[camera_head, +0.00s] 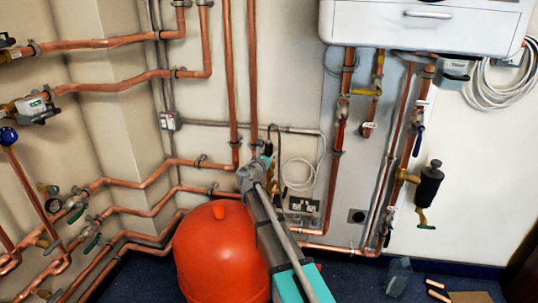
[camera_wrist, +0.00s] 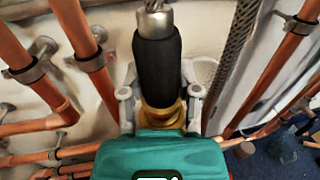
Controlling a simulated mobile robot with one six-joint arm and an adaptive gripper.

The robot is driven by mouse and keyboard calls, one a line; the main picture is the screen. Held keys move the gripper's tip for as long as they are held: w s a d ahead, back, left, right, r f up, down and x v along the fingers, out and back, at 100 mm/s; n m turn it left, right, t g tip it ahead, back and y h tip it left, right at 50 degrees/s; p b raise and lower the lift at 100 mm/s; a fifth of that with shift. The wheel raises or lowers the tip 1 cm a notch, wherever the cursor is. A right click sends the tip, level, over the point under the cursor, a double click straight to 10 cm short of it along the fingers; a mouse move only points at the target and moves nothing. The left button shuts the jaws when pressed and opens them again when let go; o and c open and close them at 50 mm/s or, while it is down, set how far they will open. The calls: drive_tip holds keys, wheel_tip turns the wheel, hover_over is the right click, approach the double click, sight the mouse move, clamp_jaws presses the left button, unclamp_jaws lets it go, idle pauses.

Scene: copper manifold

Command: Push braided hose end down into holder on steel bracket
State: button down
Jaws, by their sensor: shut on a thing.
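In the wrist view, my gripper (camera_wrist: 159,98) is shut on a hose end. The hose end has a black sleeve (camera_wrist: 158,68), a silver collar (camera_wrist: 155,22) above it and a brass fitting (camera_wrist: 162,115) below. A bit of braid shows above the collar at the top edge. Another length of braided hose (camera_wrist: 234,62) runs down on the right. In the head view, my gripper (camera_head: 266,156) is small and partly behind my arm, near the wall by the vertical copper pipes. I cannot clearly make out the steel bracket or its holder.
Copper pipes (camera_head: 228,80) run close around my gripper, with clips on the wall. A red tank (camera_head: 220,255) stands just left of my arm. A socket (camera_head: 303,204) is on the wall to the right. A white boiler (camera_head: 425,28) hangs at upper right.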

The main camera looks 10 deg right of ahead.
drive_tip(key=shift+f+b, duration=0.7)
drive_tip(key=shift+b, duration=0.05)
idle(0.7)
drive_tip(key=shift+c, duration=1.2)
unclamp_jaws()
drive_tip(key=shift+s+a, duration=0.1)
drive_tip(key=shift+s, duration=0.05)
drive_tip(key=v, duration=1.1)
drive_tip(key=shift+s+a, duration=0.25)
drive_tip(key=shift+s, duration=0.05)
